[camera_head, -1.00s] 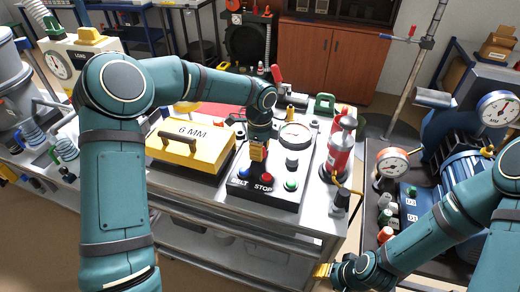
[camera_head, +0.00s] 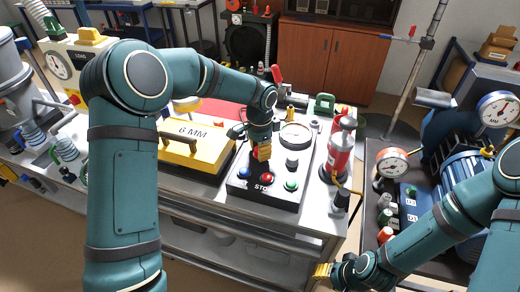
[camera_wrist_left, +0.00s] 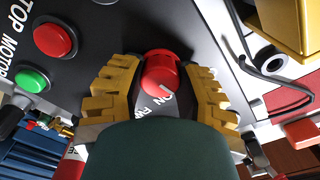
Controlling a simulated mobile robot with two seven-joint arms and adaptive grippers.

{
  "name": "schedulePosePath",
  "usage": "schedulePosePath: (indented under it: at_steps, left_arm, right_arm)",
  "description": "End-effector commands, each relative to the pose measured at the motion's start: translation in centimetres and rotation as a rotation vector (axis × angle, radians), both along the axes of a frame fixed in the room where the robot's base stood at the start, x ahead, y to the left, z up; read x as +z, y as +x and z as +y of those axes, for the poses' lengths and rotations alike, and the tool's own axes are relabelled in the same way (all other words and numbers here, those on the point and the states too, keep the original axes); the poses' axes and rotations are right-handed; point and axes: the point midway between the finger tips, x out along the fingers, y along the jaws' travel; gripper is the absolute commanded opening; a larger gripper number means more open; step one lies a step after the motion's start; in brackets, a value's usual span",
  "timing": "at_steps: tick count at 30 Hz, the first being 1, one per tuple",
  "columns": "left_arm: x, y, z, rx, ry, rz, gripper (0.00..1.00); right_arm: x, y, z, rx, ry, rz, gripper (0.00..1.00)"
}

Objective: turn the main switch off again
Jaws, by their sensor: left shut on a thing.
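The main switch is a red rotary knob (camera_wrist_left: 158,72) in the left wrist view, on a dark panel with white lettering that seems to read ON beside it. My left gripper (camera_wrist_left: 160,90) has its yellow fingers on both sides of the knob and is shut on it. In the head view the left gripper (camera_head: 262,153) points down at the black control box (camera_head: 245,191), and its fingers and wrist hide the knob. My right gripper (camera_head: 322,271) is low in the picture, away from the box; its finger gap is not clear.
Blue (camera_head: 244,172), red stop (camera_head: 267,178) and green (camera_head: 291,185) buttons sit along the box's front. A yellow 6 MM cover (camera_head: 190,150) stands left of it, a red cylinder (camera_head: 340,155) right. A gauge (camera_head: 295,135) is behind.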

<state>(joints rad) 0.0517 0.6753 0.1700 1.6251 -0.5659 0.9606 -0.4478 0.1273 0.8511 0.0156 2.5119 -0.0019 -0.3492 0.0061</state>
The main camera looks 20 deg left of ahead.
Motion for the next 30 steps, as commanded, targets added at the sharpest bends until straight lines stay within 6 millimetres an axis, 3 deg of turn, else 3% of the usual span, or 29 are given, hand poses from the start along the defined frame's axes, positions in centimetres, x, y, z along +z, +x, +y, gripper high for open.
schedulePosePath:
  at_steps: [15,30]
  left_arm:
    - [-0.07,0.00,-0.08,0.389,0.000,0.001,0.00]
    - [-0.10,0.00,-0.06,0.497,-0.001,0.001,0.00]
  right_arm:
    - [0.03,0.01,0.00,0.000,0.000,0.000,0.47]
    - [0.05,0.02,0.00,0.000,0.000,0.000,0.47]
